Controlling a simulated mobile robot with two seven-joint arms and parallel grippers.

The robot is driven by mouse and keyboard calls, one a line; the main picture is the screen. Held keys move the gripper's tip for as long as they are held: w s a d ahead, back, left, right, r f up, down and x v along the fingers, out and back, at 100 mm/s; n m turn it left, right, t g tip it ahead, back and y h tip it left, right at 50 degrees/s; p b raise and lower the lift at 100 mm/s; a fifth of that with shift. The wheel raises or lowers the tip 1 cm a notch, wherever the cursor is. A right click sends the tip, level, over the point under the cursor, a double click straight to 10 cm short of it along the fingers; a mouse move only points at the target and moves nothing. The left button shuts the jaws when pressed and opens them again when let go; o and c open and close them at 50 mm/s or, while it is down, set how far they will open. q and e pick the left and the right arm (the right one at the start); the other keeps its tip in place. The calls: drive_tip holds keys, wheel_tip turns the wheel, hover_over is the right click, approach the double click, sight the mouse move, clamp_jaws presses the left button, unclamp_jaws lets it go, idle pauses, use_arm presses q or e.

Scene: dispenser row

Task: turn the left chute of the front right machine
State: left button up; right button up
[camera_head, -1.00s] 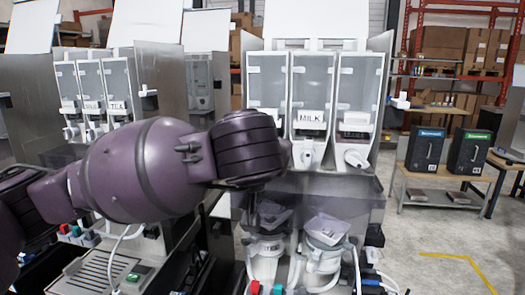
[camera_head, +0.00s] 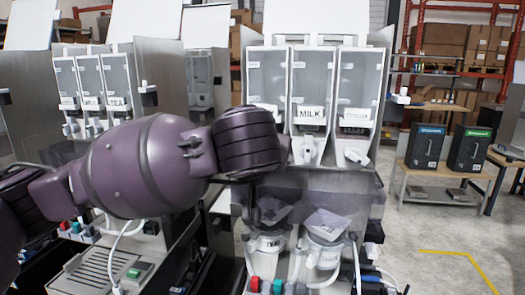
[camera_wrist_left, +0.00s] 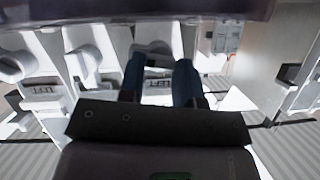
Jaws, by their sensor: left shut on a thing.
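The front right machine (camera_head: 375,180) has three clear canisters with white chutes. The middle chute (camera_head: 308,150), under the MILK label, and the right chute (camera_head: 352,156) show in the head view. The left chute is hidden there behind my left wrist. In the left wrist view, the left chute (camera_wrist_left: 155,48) is between the two blue fingers of my left gripper (camera_wrist_left: 159,66), which is shut on it. The middle chute (camera_wrist_left: 85,58) and right chute (camera_wrist_left: 18,66) also show there. My right gripper is in neither view.
Below the chutes are clear funnels and white mixing bowls (camera_head: 325,255) with hoses. Another machine (camera_head: 95,95) with similar canisters stands to the left. A wooden table (camera_head: 440,172) with two black boxes stands at the right, beyond open floor.

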use_arm(q)
drive_tip(key=n+h+b, duration=0.1)
drive_tip(key=n+b, duration=0.1)
drive_tip(key=b, duration=0.2)
drive_tip(key=n+h+b, duration=0.2)
drive_tip(key=b, duration=0.1)
drive_tip(key=shift+w+a+f+n+b, duration=0.1)
drive_tip(key=shift+a+n+b, duration=0.2)
drive_tip(key=shift+a+b, duration=0.05)
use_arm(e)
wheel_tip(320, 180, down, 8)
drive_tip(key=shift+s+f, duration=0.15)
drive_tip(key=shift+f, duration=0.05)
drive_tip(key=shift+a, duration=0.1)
use_arm(q)
drive_tip(key=o, duration=0.9)
drive_tip(key=shift+g, duration=0.3)
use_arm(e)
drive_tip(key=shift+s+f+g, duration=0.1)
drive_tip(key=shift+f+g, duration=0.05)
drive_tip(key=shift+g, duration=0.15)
use_arm(q)
drive_tip(key=v, duration=1.1)
drive_tip(key=shift+a+f, duration=0.1)
